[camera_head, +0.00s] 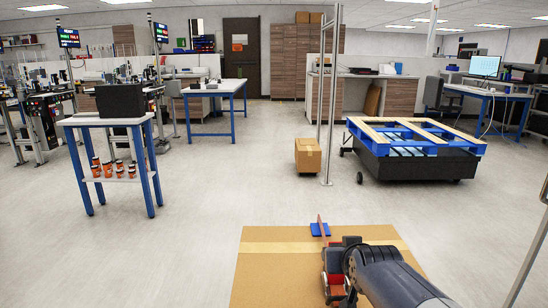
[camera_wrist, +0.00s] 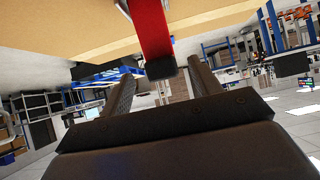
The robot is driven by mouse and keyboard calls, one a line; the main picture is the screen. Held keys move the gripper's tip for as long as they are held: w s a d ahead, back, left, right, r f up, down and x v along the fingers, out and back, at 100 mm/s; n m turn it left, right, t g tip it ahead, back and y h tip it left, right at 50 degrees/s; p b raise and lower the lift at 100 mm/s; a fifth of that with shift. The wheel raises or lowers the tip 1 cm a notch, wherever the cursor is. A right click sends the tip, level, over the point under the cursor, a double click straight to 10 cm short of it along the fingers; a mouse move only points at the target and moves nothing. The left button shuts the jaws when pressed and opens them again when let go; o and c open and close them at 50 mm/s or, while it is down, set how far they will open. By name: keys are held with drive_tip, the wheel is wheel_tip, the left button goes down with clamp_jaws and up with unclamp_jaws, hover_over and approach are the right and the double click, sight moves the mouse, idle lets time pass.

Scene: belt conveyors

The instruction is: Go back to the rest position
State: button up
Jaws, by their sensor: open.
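My arm reaches in from the bottom right of the head view, and my gripper (camera_head: 338,262) is low over a large cardboard box. In the wrist view my gripper (camera_wrist: 160,70) has its two dark fingers apart, so it is open. A red strip with a black end (camera_wrist: 152,30) shows between and beyond the fingers; I cannot tell what it belongs to or whether it touches them. No object is visibly clamped.
The cardboard box (camera_head: 262,275) fills the bottom middle, with a small blue item (camera_head: 320,229) at its far edge. A blue pallet (camera_head: 415,138) on a dark base stands right, a small carton (camera_head: 308,156) beside a metal post. A blue-legged table (camera_head: 107,121) stands left. Floor between is clear.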

sight(339, 244)
drive_tip(key=w, duration=0.1)
drive_tip(key=w+p, duration=0.1)
drive_tip(key=w, duration=0.1)
drive_tip(key=shift+w+f, duration=0.15)
drive_tip(key=shift+f, duration=0.25)
drive_tip(key=w+p, duration=0.1)
drive_tip(key=p, duration=0.2)
drive_tip(key=shift+w+g, duration=0.3)
drive_tip(key=shift+w, duration=0.05)
drive_tip(key=w+f+g+p, duration=0.1)
drive_tip(key=g+p, duration=0.1)
drive_tip(key=p, duration=0.3)
drive_tip(key=w+f+g+p, duration=0.1)
drive_tip(key=w+g+p, duration=0.1)
drive_tip(key=p, duration=0.3)
drive_tip(key=w+f+g+p, duration=0.1)
drive_tip(key=w+g+p, duration=0.1)
drive_tip(key=g+p, duration=0.2)
drive_tip(key=shift+w+f+p, duration=0.25)
drive_tip(key=shift+f+p, duration=0.15)
drive_tip(key=shift+p, duration=0.65)
drive_tip(key=shift+w+f+g+p, duration=0.2)
drive_tip(key=shift+f+g+p, duration=0.25)
drive_tip(key=shift+g+p, duration=0.25)
drive_tip(key=shift+w+f+g+p, duration=0.2)
drive_tip(key=shift+f+g+p, duration=0.3)
drive_tip(key=shift+p, duration=0.25)
drive_tip(key=shift+r, duration=0.1)
